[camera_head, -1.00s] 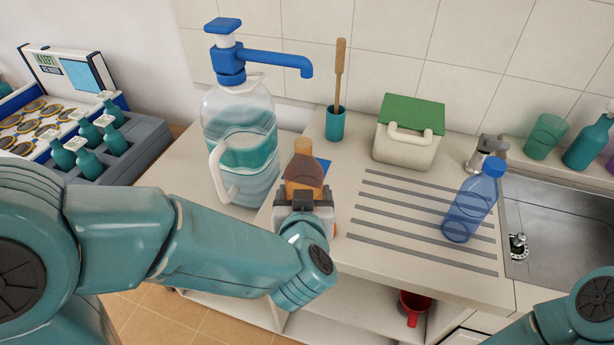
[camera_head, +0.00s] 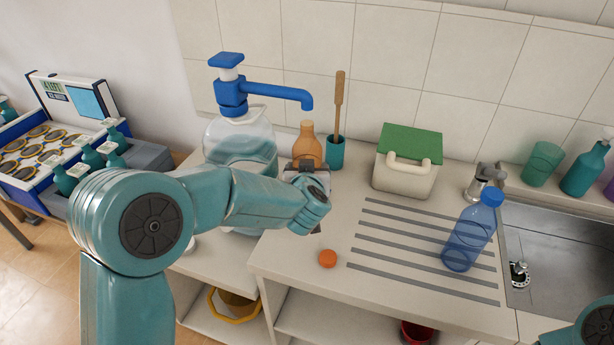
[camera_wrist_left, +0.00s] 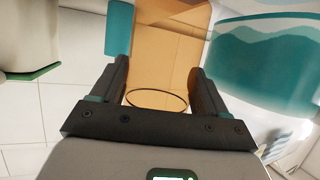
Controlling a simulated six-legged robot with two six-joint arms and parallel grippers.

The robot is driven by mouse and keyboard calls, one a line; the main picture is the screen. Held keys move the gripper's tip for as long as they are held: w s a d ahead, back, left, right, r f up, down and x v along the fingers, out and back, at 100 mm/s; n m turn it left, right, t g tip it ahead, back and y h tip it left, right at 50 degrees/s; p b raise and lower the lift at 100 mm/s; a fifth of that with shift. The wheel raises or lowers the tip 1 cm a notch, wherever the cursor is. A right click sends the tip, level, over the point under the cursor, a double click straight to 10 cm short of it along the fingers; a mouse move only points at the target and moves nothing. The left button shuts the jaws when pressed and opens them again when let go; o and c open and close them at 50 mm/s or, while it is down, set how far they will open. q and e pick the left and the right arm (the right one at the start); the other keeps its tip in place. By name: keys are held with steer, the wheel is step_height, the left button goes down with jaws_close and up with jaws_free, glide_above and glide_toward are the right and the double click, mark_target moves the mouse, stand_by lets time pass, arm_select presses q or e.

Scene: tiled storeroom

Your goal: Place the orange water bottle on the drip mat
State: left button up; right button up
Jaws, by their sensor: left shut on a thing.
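My left gripper (camera_head: 305,170) is shut on the orange water bottle (camera_head: 307,146), beside the jug and below its blue spout. The bottle's neck and shoulders show above the gripper; its base is hidden, so I cannot tell whether it touches the counter. In the left wrist view the see-through orange bottle (camera_wrist_left: 160,60) is between both fingers. I cannot make out a drip mat now; the area under the bottle is hidden by my gripper and arm. My right gripper is out of view.
A pump jug (camera_head: 240,140) stands left of the bottle, a teal brush holder (camera_head: 335,153) behind it. An orange cap (camera_head: 328,259) lies at the counter front. A blue bottle (camera_head: 468,235) stands on grey strips (camera_head: 400,245), left of the sink (camera_head: 560,250). A green-lidded box (camera_head: 407,165) stands behind.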

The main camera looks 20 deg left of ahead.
arm_select(q)
step_height(320, 180, down, 2)
steer(key=shift+w+f, duration=0.1)
steer(key=o, duration=1.1)
steer(key=shift+f, duration=0.1)
steer(key=shift+r, duration=0.25)
steer(key=shift+s+d+r, duration=0.1)
steer(key=shift+s+r, duration=0.05)
steer(key=shift+s, duration=0.15)
steer(key=v, duration=1.1)
steer(key=shift+s+r, duration=0.1)
steer(key=shift+s, duration=0.15)
steer(key=shift+w, duration=0.1)
